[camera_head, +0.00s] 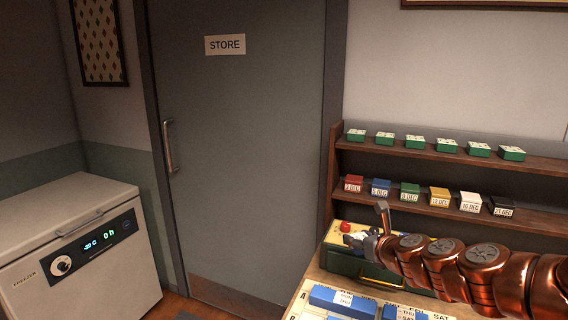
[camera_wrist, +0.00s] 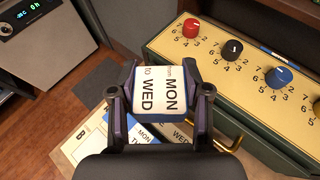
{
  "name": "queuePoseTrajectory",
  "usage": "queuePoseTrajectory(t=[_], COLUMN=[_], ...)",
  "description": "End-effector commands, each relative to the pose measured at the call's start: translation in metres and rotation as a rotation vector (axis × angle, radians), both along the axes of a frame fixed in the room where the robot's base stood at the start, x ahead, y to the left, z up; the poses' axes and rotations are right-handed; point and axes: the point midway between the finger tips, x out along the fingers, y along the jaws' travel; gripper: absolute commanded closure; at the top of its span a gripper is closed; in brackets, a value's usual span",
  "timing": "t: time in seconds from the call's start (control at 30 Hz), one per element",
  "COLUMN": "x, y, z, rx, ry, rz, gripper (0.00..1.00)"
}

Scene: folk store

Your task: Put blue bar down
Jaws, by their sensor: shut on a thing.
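My gripper (camera_wrist: 160,88) is shut on a bar whose white label (camera_wrist: 156,97) reads "from MON to WED". I take it for the blue bar, though the label covers most of its face. The fingers press on its left and right sides. In the head view my gripper (camera_head: 372,243) is over the green box, and the held bar is hard to make out there. A lettered board (camera_wrist: 84,147) lies below the gripper, with another blue bar (camera_wrist: 143,133) on it. In the head view, blue bars (camera_head: 335,297) lie on the board (camera_head: 299,303).
A green box (camera_wrist: 210,75) with a cream top and coloured knobs (camera_wrist: 279,76) stands right of the gripper. Shelves (camera_head: 430,153) hold green blocks and date blocks behind. A freezer (camera_head: 75,245) stands left, by the store door (camera_head: 240,150). Wooden floor shows between.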

Motion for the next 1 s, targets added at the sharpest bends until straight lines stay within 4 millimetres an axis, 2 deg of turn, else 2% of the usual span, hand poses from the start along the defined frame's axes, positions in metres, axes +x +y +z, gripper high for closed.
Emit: queuePoseTrajectory(t=[0.27, 0.57, 1.0], x=[0.010, 0.024, 0.009], y=[0.008, 0.012, 0.006], z=[0.010, 0.019, 0.007], rx=[-0.001, 0.001, 0.002], ry=[0.001, 0.002, 0.003], rz=[-0.062, -0.297, -0.564], gripper=[0.84, 0.84, 0.84])
